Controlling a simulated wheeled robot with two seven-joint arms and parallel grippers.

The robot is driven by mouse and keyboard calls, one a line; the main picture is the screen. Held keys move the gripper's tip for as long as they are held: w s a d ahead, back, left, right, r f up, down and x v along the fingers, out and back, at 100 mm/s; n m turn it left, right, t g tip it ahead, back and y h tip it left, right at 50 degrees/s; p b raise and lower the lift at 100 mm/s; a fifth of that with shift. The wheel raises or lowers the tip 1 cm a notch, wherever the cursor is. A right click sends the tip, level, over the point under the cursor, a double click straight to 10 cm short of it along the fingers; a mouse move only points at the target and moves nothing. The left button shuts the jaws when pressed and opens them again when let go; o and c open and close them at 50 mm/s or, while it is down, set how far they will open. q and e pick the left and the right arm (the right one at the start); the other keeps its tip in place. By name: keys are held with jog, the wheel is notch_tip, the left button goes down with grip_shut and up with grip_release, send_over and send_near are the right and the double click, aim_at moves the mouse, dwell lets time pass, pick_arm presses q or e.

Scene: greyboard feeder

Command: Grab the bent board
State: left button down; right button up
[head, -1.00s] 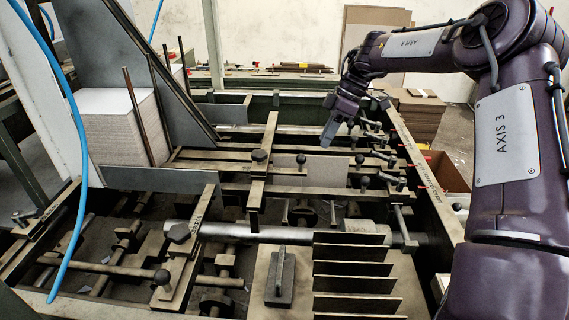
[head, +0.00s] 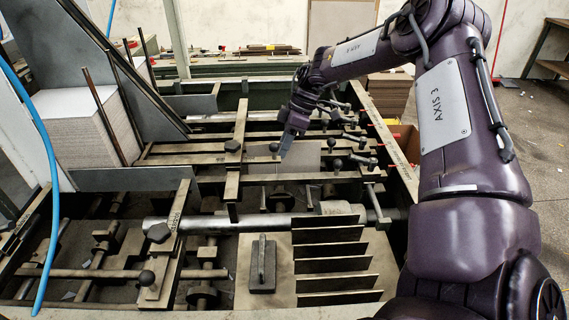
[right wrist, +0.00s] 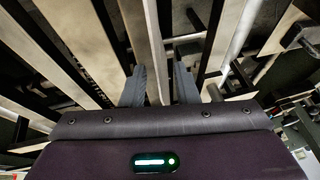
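A grey board (head: 303,156) lies among the rails of the feeder in the head view, partly hidden by bars; I cannot tell from here whether it is bent. My right gripper (head: 285,150) is above the rails, just left of this board, fingers pointing down. My left gripper is not in view.
A stack of greyboard (head: 88,125) stands at the left behind thin upright rods. Metal bars (head: 238,150) with knobs cross the feeder near the gripper. Upright plates (head: 330,250) and a black handled block (head: 263,265) are in front. A blue hose (head: 52,200) hangs at left.

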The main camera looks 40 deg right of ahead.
jog(key=shift+w, duration=0.1)
grip_shut()
jog(key=shift+r, duration=0.15)
